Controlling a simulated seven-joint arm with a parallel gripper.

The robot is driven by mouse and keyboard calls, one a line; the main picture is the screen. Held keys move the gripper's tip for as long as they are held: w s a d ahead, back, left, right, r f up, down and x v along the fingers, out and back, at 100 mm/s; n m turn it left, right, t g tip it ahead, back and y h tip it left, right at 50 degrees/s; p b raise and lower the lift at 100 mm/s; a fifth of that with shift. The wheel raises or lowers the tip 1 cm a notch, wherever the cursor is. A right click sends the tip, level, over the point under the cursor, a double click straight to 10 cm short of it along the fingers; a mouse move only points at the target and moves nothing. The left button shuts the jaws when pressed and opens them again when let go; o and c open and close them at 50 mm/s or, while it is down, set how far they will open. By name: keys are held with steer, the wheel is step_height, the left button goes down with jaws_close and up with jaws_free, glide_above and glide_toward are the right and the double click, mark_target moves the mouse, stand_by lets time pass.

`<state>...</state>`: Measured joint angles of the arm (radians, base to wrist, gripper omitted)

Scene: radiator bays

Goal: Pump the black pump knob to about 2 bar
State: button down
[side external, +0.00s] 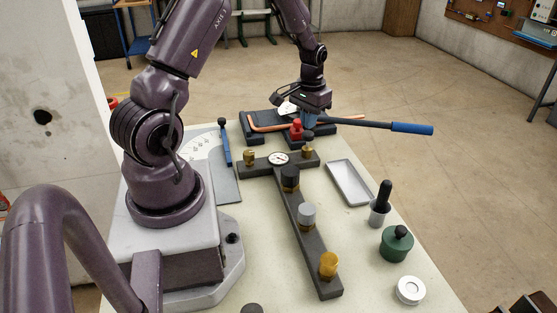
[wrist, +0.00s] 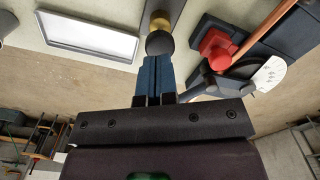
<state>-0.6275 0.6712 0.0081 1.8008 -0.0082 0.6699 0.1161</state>
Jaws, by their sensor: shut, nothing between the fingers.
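A black ball knob (side external: 308,135) sits on a brass fitting (side external: 308,148) at the right end of the dark cross-shaped manifold (side external: 312,250). In the wrist view the knob (wrist: 160,43) is just ahead of my fingertips. My gripper (side external: 309,126) points down with its blue fingers shut together and empty, at or just above the knob; I cannot tell whether they touch. The fingers also show in the wrist view (wrist: 158,60). A round white gauge (side external: 279,158) sits where the manifold's arms meet; its reading is too small to tell.
A red block (side external: 296,130), copper pipe (side external: 265,127) and blue-handled lever (side external: 411,128) are close behind my gripper. A grey tray (side external: 349,183), black-handled tool in a cup (side external: 380,205) and green canister (side external: 397,246) stand to the right. Brass, black and grey knobs line the manifold.

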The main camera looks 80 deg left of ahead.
mark_target(308, 133)
steer(key=shift+f, duration=1.85)
steer(key=shift+r, duration=1.9)
steer(key=shift+f, duration=0.1)
steer(key=shift+f, duration=1.8)
steer(key=shift+r, duration=1.9)
